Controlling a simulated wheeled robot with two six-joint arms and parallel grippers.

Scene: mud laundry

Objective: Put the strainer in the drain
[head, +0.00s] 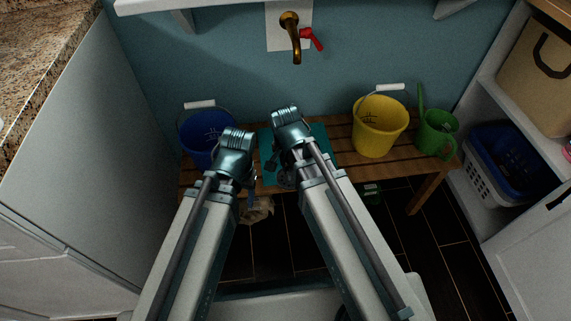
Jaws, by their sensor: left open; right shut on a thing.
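My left gripper (249,187) hangs at the front edge of the slatted wooden bench, left of centre, open; its wrist hides much of it. My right gripper (284,172) points down over the teal mat (318,139) and is shut on a small dark, round thing (287,180), which looks like the strainer. My own wrist and arm cover part of it. I cannot make out the drain; my arms hide much of the floor in front of the bench.
The wooden bench (341,130) carries a blue bucket (197,141), a yellow bucket (379,128) and a green watering can (437,133). A brass tap (291,33) is above. A crumpled pale thing (259,211) and a green item (372,193) lie low by the bench. Dark floor (440,250) is free at right.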

